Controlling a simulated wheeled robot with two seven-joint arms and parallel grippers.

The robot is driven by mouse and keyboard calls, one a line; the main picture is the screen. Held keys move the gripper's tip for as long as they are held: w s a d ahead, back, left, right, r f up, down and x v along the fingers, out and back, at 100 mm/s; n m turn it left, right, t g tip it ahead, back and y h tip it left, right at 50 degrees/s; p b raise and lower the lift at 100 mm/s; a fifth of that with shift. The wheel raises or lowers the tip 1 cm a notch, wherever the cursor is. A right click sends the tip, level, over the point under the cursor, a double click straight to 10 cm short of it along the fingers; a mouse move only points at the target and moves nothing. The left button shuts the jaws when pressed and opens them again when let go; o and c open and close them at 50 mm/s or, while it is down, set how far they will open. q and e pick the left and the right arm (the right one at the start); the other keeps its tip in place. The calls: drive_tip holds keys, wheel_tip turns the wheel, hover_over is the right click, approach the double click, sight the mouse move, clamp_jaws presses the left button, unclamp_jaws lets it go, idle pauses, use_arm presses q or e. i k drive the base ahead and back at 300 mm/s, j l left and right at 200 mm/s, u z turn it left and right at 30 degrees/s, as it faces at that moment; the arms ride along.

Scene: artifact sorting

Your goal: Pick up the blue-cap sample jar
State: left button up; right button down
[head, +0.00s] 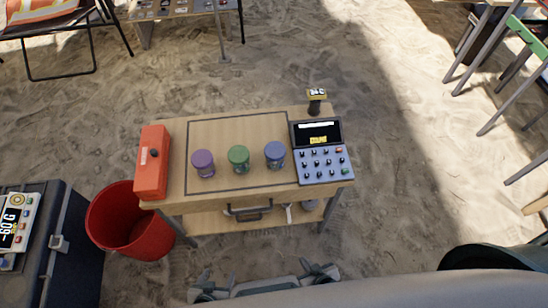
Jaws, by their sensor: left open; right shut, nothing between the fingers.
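The blue-cap sample jar (275,154) stands upright on the small wooden table (235,124), inside a dark outlined rectangle and close to its right side. A green-cap jar (238,158) stands to its left, and a purple-cap jar (203,162) stands further left. My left gripper (203,284) is low at the bottom edge, in front of the table, open and apart from the jars. My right gripper (318,270) is also low, to the right of it, shut and empty. Both grippers show only in part.
A grey keypad device (320,163) stands just right of the blue-cap jar, with a small yellow-topped device (316,98) behind it. An orange box (152,160) lies at the table's left end. A red bucket (103,222) and a dark case (75,235) stand on the left.

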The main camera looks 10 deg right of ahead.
sight(273, 166)
drive_tip(key=z, duration=1.75)
drive_tip(key=k+j, duration=0.4)
drive_tip(key=j, duration=0.15)
drive_tip(key=k+j, duration=0.35)
drive_tip(key=j, duration=0.25)
drive_tip(key=z, duration=0.05)
